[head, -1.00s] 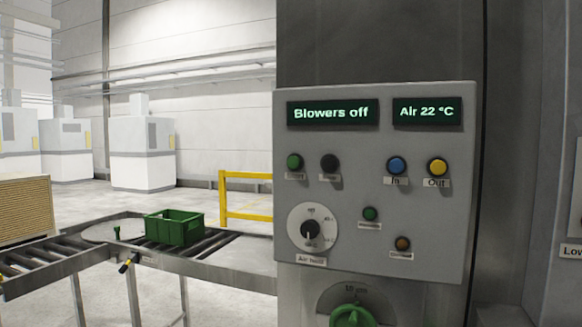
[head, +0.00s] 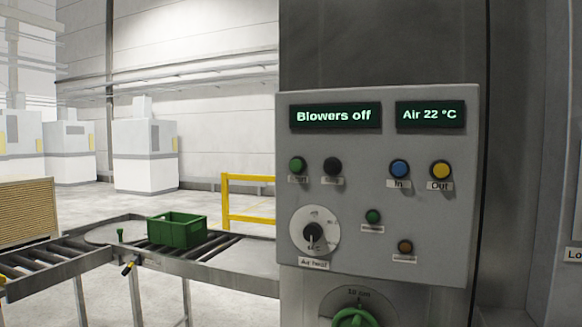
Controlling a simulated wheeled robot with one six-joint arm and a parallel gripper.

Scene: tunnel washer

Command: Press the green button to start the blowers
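A grey control panel (head: 380,270) is mounted on a dark metal column. Its left display (head: 336,116) reads "Blowers off", and its right display (head: 431,115) reads "Air 22 °C". A green button (head: 298,165) sits at the upper left of the panel, above a small blurred label. A black button (head: 333,166) is just right of it. A smaller green button or lamp (head: 373,216) sits lower, near the panel's middle, with an unreadable label. My gripper is not in view.
The panel also has a blue "In" button (head: 399,168), a yellow "Out" button (head: 441,170), an amber lamp (head: 405,247) and an "Air heat" dial (head: 315,232). A green knob (head: 355,317) is below. A roller conveyor (head: 208,264) with a green crate (head: 177,230) stands left, before a yellow rail (head: 248,219).

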